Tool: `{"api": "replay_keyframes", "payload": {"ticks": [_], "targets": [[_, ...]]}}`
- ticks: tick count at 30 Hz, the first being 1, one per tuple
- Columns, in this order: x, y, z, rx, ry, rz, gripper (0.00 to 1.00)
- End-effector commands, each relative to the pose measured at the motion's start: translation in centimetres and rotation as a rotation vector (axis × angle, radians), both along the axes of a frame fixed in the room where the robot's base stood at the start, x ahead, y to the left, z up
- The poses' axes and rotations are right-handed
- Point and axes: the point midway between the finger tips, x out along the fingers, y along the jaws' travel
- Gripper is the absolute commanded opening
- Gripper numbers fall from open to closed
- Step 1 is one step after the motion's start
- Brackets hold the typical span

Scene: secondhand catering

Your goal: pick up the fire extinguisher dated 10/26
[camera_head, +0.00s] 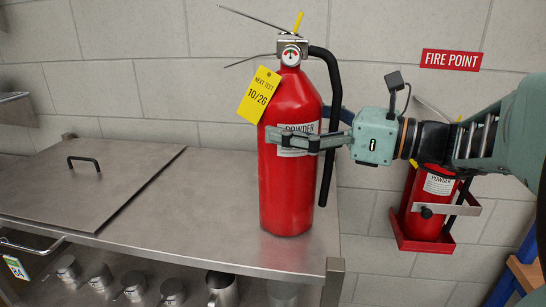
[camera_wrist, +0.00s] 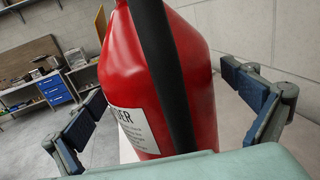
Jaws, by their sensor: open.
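A red fire extinguisher (camera_head: 288,190) stands upright on the steel counter, with a yellow tag (camera_head: 258,95) reading "NEXT TEST 10/26" hanging at its neck. Its black hose hangs on the right side. My gripper (camera_head: 300,138) is open around the body at label height, coming from the right. One finger passes in front of the white label; the other is mostly hidden behind the body. In the wrist view, the extinguisher (camera_wrist: 190,80) and its hose stand between the spread fingers, and gaps show beside it.
A second red extinguisher (camera_head: 428,198) sits in a red wall bracket under a "FIRE POINT" sign (camera_head: 451,60). The steel counter (camera_head: 190,215) carries a lidded panel (camera_head: 80,185) at left. Metal jugs (camera_head: 222,288) stand below it. The wall is close behind.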

Motion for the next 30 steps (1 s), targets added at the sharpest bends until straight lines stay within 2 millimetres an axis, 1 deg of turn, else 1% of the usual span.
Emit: {"api": "replay_keyframes", "payload": {"ticks": [6,27,28,30], "targets": [[0.04,0.08,-0.01,0.0,0.0,0.0,1.0],[0.03,0.04,-0.02,0.0,0.0,0.0,0.23],[0.05,0.03,0.61,0.005,-0.012,-0.001,0.21],[0.05,0.03,0.6,0.005,-0.012,-0.001,0.21]]}}
